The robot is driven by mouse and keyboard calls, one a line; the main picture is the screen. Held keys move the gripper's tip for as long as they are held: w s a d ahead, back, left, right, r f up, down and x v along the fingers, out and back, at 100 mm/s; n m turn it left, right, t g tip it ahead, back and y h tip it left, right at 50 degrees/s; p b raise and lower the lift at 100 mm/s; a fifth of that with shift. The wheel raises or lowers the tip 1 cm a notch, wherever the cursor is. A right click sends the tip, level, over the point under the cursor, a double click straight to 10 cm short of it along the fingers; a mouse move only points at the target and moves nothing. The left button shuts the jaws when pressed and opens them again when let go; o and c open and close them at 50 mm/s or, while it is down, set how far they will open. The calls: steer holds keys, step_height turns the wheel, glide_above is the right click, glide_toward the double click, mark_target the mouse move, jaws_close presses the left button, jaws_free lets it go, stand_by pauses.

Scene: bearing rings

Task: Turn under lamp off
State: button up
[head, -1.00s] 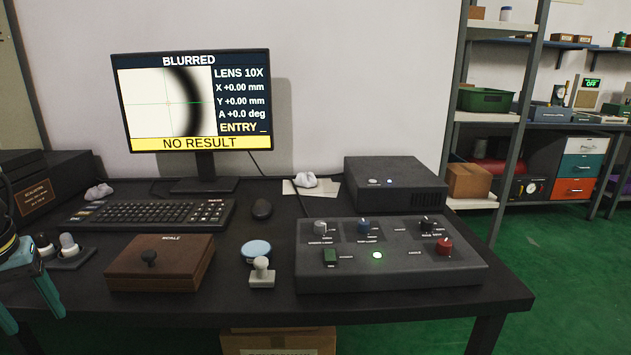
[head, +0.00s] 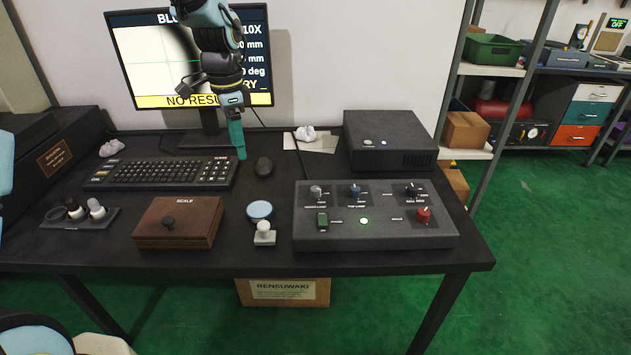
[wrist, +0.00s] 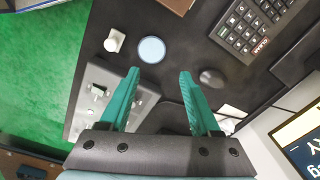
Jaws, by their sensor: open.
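The dark control box (head: 376,238) lies on the right of the desk. My gripper (head: 240,152) hangs over the desk in front of the monitor, left of the box, fingers down and touching nothing. In the wrist view my gripper (wrist: 159,75) is open and empty, with the box partly hidden behind its fingers.
The monitor (head: 125,60), keyboard (head: 160,174) and mouse (head: 263,167) are behind. A wooden box (head: 178,238), blue disc (head: 260,211) and white-knobbed stamp (head: 265,234) stand left of the control box. A dark unit (head: 390,135) stands behind it.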

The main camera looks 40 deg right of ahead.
mark_target(315, 188)
steer(key=s+d+f+m, duration=0.3)
steer(key=s+d+m, duration=0.55)
steer(key=d, duration=0.55)
steer(key=shift+n+y, duration=0.25)
steer(key=shift+y, duration=0.05)
steer(key=f, duration=0.3)
steer(key=f+p, duration=0.1)
steer(key=f, duration=0.3)
steer(key=s+f+p, duration=0.1)
steer(key=f, duration=0.2)
steer(key=shift+s+d+f, duration=0.1)
steer(key=shift+f, duration=0.1)
jaws_close()
